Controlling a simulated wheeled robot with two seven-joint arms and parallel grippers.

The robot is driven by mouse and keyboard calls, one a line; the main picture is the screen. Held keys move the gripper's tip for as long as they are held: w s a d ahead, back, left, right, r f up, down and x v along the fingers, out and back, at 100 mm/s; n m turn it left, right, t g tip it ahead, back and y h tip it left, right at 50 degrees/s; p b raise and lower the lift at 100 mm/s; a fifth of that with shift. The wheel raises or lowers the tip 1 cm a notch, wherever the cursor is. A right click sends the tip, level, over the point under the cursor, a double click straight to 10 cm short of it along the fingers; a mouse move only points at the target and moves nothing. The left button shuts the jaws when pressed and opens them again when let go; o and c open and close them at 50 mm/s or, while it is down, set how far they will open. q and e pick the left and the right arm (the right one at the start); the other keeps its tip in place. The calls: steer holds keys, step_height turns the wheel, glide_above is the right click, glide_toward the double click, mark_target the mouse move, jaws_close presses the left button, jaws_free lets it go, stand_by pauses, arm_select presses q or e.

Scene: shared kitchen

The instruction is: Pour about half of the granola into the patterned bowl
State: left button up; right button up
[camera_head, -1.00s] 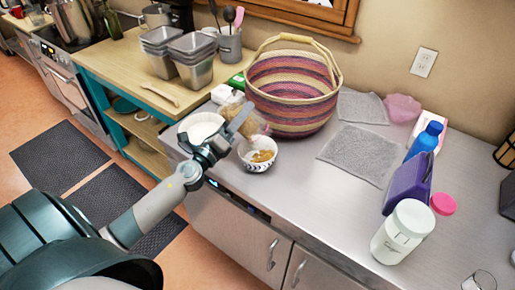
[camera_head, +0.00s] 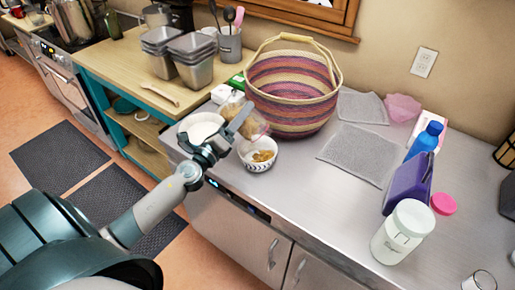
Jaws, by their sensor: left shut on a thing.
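The patterned bowl (camera_head: 259,163), white with dark marks, stands near the front edge of the metal counter. Some brown granola (camera_head: 263,156) lies in it. My left gripper (camera_head: 236,130) is just left of the bowl and above it, shut on a clear container (camera_head: 255,129). The container is tilted with its mouth toward the bowl, and brown granola shows in its upper left part. The gripper partly hides the container, so how much granola it holds is hard to tell. My right gripper is not in view.
A white bowl (camera_head: 199,126) stands just behind the gripper. A striped basket (camera_head: 292,88) stands close behind the container. Grey cloths (camera_head: 357,156), a white-lidded jar (camera_head: 402,232) and bottles are to the right. The counter right of the patterned bowl (camera_head: 310,205) is clear.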

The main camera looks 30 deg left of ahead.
arm_select(q)
steer(key=a+f+n+b, duration=0.1)
steer(key=n+b, duration=0.1)
steer(key=a+f+n+y+b, duration=0.1)
steer(key=n+b, duration=0.1)
steer(key=a+f+n+y+b, duration=0.1)
steer(key=n+b, duration=0.1)
steer(key=b, duration=0.1)
steer(key=shift+s+a+f+t, duration=0.2)
steer(key=shift+s+a+t, duration=0.1)
steer(key=shift+s, duration=0.05)
steer(key=shift+f+n, duration=0.15)
steer(key=shift+n, duration=0.15)
